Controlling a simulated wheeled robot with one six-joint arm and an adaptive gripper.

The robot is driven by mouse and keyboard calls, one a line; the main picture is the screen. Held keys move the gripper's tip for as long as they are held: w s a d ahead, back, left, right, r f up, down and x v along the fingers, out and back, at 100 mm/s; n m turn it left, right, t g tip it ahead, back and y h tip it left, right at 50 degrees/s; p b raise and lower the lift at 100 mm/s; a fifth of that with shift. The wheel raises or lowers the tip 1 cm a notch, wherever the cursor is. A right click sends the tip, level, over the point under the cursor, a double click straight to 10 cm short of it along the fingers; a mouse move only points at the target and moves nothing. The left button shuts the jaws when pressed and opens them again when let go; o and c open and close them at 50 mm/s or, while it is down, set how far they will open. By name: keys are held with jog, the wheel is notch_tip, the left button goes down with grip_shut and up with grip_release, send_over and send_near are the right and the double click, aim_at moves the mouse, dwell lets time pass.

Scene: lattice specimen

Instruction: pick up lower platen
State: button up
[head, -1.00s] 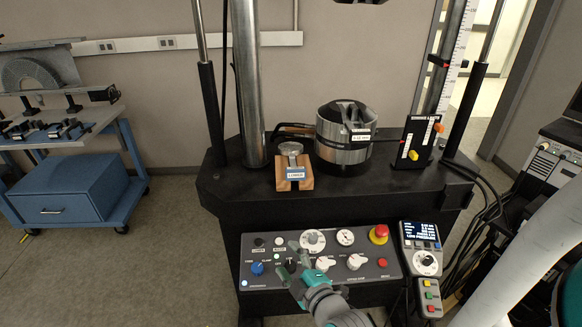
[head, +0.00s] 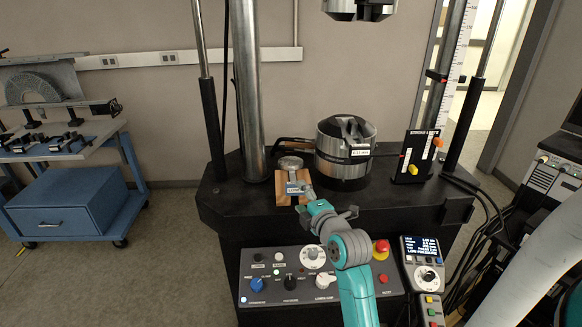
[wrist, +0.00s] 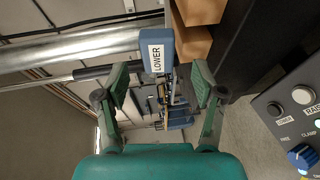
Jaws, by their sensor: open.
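The lower platen (head: 290,162) shows in the head view as a round metal disc at the back of a wooden cradle (head: 284,198) on the machine's black bed. A blue tab marked LOWER (wrist: 158,58) faces my wrist camera, next to the wood (wrist: 197,40). My gripper (head: 302,190) is at the front of the cradle in the head view, partly covering the label. In the wrist view my gripper (wrist: 160,80) is open and empty, with its fingers apart and the tab beyond the fingertips. I cannot tell how far off the tab is.
A thick steel column (head: 246,90) stands left of the cradle. A large metal cylinder fixture (head: 345,155) stands to its right. An upper fixture (head: 358,10) hangs above. A control panel (head: 300,275) lies below the bed's front edge. A blue cart (head: 70,205) stands at left.

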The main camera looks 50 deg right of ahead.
aim_at(297, 191)
jog(key=shift+x, duration=3.05)
jog(key=shift+s+d+r, duration=0.1)
jog(key=shift+d, duration=0.1)
